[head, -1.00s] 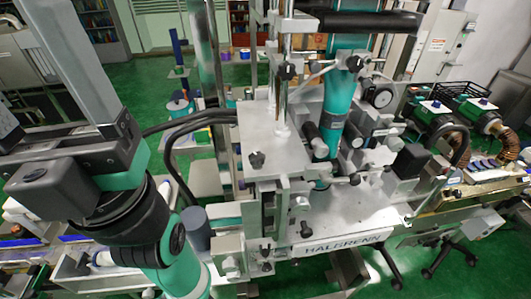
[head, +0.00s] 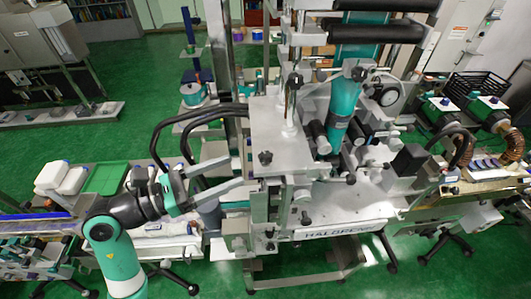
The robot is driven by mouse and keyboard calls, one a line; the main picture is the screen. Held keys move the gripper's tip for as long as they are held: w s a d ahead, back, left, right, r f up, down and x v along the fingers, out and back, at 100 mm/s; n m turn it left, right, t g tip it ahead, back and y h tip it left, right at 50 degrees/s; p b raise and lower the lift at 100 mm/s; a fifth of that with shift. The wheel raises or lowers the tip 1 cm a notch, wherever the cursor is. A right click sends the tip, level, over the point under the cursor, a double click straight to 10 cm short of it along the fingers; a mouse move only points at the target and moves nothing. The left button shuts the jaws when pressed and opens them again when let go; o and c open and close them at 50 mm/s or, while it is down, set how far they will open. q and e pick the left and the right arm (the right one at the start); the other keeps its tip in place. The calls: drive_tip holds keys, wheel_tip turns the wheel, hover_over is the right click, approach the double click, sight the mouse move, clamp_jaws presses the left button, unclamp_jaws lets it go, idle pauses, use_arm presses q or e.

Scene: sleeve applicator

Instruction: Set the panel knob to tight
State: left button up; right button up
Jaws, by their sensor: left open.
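The sleeve applicator (head: 275,128) is a grey metal machine in the middle of the head view. Several black knobs are on it: one on the upright front plate (head: 265,157), one lower at the front (head: 306,219), and a round black dial (head: 390,97) behind the teal roll. I cannot tell which is the panel knob, and no setting marks are readable. My left gripper (head: 243,172) is open and empty, its two long grey fingers reaching right towards the machine's left side, left of the front plate knob. My right gripper is out of view.
Black hoses (head: 188,132) arch just above my left gripper. A conveyor with white containers (head: 62,177) and a green tray (head: 106,178) lies at left. A black box (head: 409,160) and hosed motor units stand at right. Open green floor lies behind.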

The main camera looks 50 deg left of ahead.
sight(266, 154)
use_arm(q)
drive_tip(key=x, duration=0.9)
drive_tip(key=shift+w+d+p, duration=0.15)
drive_tip(key=shift+w+p, duration=0.2)
clamp_jaws()
